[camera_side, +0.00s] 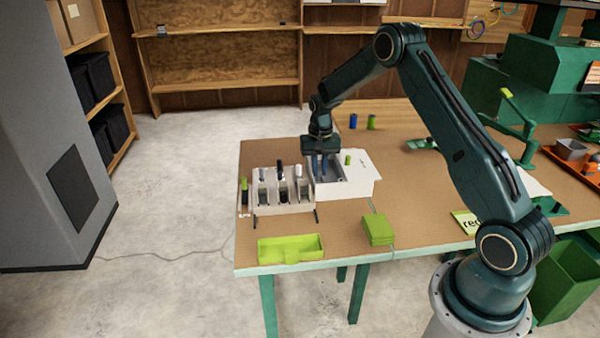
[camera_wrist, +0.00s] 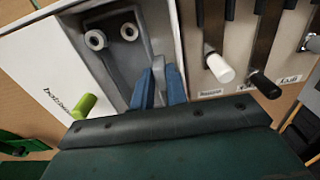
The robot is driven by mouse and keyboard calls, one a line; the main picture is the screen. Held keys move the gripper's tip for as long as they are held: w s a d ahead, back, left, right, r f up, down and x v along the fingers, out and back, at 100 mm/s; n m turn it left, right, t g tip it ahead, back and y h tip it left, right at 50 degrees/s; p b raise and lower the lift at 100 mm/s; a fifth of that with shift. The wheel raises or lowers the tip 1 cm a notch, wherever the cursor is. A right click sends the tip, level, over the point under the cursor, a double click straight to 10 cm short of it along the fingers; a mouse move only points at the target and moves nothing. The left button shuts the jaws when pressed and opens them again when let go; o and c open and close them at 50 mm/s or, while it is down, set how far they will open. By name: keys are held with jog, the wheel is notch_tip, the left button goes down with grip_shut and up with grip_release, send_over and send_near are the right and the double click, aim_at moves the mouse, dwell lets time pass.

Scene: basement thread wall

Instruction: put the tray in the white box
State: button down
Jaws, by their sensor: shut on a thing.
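A grey tray (camera_side: 327,188) sits within the outline of the white box (camera_side: 362,172) on the table; I cannot tell whether it rests on the bottom. In the wrist view, the grey tray (camera_wrist: 118,62) holds two pale ring-shaped pieces, and the white box (camera_wrist: 45,55) shows beside it with dark lettering. My gripper (camera_side: 322,172) points down over the tray. Its blue fingers (camera_wrist: 162,85) are shut on the tray's wall in the wrist view. The gripper body hides the near part of the tray.
A pale rack (camera_side: 283,193) with several labelled slots stands close on the left. A green open bin (camera_side: 290,248) and a green block (camera_side: 378,229) lie in front. Blue and green spools (camera_side: 353,121) stand behind.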

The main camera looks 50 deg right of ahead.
jog(key=shift+f, duration=0.1)
jog(key=c, duration=1.4)
grip_release()
jog(key=shift+o, duration=0.4)
jog(key=shift+w+a, duration=0.1)
jog(key=shift+a, duration=0.05)
jog(key=shift+w+r, duration=0.15)
jog(key=shift+r, duration=1.9)
jog(key=shift+s+r, duration=0.2)
jog(key=shift+r, duration=1.3)
